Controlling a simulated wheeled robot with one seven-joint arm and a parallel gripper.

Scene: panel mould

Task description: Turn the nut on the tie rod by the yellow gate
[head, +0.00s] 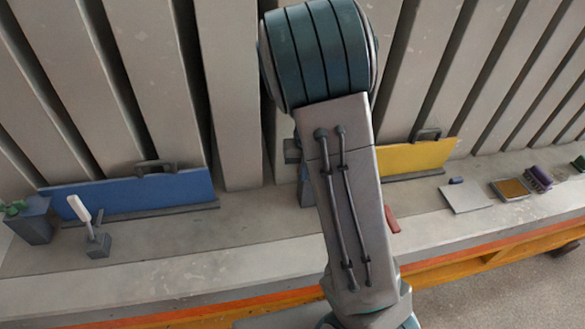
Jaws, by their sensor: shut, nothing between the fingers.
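The yellow gate (425,156) stands upright against the grey ribs right of centre, with a dark handle (428,134) at its top edge. My arm crosses the middle of the head view and covers the gate's left end. Dark grey parts (292,151) show at the left edge of my arm; I cannot tell whether they belong to the tie rod or to my gripper. I cannot make out the tie rod or its nut. My gripper is hidden behind my arm. A small red piece (393,219) shows at the arm's right side.
A blue gate (140,194) stands at left. A white-handled tool (80,208) sits in a grey block beside a grey bin (31,222). At right lie a pale sheet (466,196), a tan-topped tray (511,189) and a purple brush (538,178). The ledge between blue gate and arm is clear.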

